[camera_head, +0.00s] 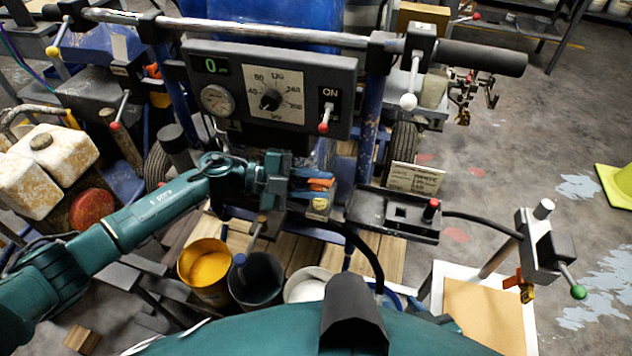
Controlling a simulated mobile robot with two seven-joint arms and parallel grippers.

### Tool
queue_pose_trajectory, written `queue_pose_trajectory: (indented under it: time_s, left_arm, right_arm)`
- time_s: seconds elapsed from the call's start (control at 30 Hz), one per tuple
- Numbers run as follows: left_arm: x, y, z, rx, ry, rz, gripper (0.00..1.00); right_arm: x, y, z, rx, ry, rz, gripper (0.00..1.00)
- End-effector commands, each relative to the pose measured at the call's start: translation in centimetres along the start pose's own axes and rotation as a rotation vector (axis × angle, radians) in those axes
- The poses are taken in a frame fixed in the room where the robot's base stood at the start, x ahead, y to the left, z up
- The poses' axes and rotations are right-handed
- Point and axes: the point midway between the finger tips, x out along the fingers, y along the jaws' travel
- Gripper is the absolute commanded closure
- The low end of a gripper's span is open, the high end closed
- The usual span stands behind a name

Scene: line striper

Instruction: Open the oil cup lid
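My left gripper (322,187) reaches in from the left, just below the control panel. An orange piece (320,184) shows at its fingers; I cannot tell whether it is gripped or lies behind them. A small brass-yellow round part (320,204) sits right beside the fingertips, at the left end of a black tray. It may be the oil cup, but it is too small to tell whether its lid is open. I cannot tell whether the gripper touches it. My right gripper is not in view.
The control panel (270,88) and a handlebar (250,28) stand above the gripper. The black tray (395,215) with a red knob is to its right. Below are a yellow paint bucket (205,268) and a dark bucket (256,280).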

Motion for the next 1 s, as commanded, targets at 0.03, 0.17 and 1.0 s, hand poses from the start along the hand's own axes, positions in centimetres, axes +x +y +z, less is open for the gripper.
queue_pose_trajectory:
  time_s: [0.03, 0.17, 1.0]
  left_arm:
    - [0.0, 0.0, 0.0, 0.000, 0.000, 0.000, 0.72]
    - [0.0, 0.0, 0.0, 0.000, 0.000, 0.000, 0.72]
    - [-12.3, 0.1, 0.1, 0.000, -0.002, 0.000, 0.72]
  right_arm:
    - [0.0, 0.0, 0.0, 0.000, 0.000, 0.000, 0.64]
    - [0.0, 0.0, 0.0, 0.000, 0.000, 0.000, 0.64]
    - [0.7, -0.5, 0.1, -0.011, 0.036, -0.020, 0.64]
